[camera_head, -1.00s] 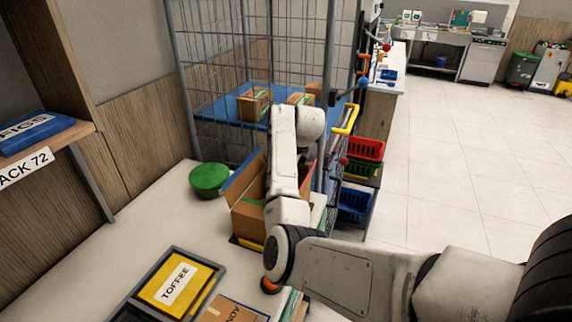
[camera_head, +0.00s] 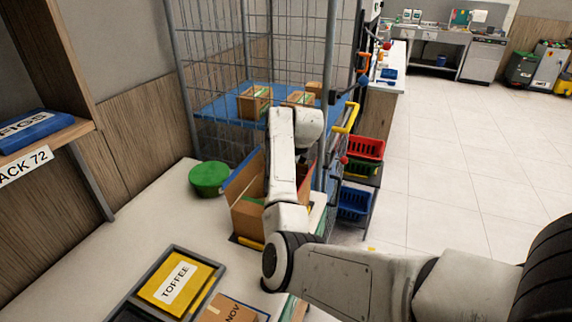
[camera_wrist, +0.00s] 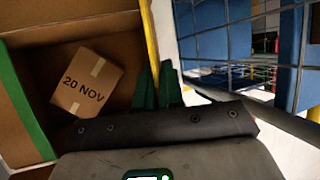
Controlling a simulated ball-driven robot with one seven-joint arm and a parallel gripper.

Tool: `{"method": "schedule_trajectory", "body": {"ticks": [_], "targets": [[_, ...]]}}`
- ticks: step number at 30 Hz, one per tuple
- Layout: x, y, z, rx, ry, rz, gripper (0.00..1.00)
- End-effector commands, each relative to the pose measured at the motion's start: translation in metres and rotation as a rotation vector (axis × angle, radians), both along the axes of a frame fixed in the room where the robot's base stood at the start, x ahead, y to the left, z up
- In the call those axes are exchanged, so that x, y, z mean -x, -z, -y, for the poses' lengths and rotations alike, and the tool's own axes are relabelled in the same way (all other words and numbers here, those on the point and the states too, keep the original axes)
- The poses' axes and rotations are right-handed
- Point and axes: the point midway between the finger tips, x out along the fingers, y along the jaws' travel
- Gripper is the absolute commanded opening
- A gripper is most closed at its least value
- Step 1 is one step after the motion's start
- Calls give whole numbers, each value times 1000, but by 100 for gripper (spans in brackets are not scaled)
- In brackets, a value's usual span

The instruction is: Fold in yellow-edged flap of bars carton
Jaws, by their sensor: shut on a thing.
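The open brown carton (camera_head: 247,220) stands on the white table, partly hidden behind my arm; a blue-edged flap (camera_head: 241,176) sticks up at its left. In the wrist view I look into the carton (camera_wrist: 40,68), where a small box marked "20 NOV" (camera_wrist: 87,82) lies. A green-edged flap or wall (camera_wrist: 27,112) is at the left. The yellow edge (camera_wrist: 150,45) runs down from the top to between my gripper's green fingers (camera_wrist: 158,84). The gripper is shut on this yellow-edged flap; the grip itself is mostly hidden. My gripper is hidden in the head view.
A wire cage (camera_head: 262,45) with small boxes on a blue shelf (camera_head: 222,106) stands behind the carton. A green round thing (camera_head: 209,178) is left of it. A tray with a yellow TOFFEE box (camera_head: 176,284) is in front. Table at left is clear.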

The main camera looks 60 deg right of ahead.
Motion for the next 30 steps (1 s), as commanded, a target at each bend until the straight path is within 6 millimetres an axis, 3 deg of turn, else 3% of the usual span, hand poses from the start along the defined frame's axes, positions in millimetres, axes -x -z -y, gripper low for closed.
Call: {"method": "schedule_trajectory", "body": {"ticks": [18, 30], "targets": [[0, 16, -15, 437, -3, 34, 0], [1, 15, -18, 590, -1, 46, 0]]}}
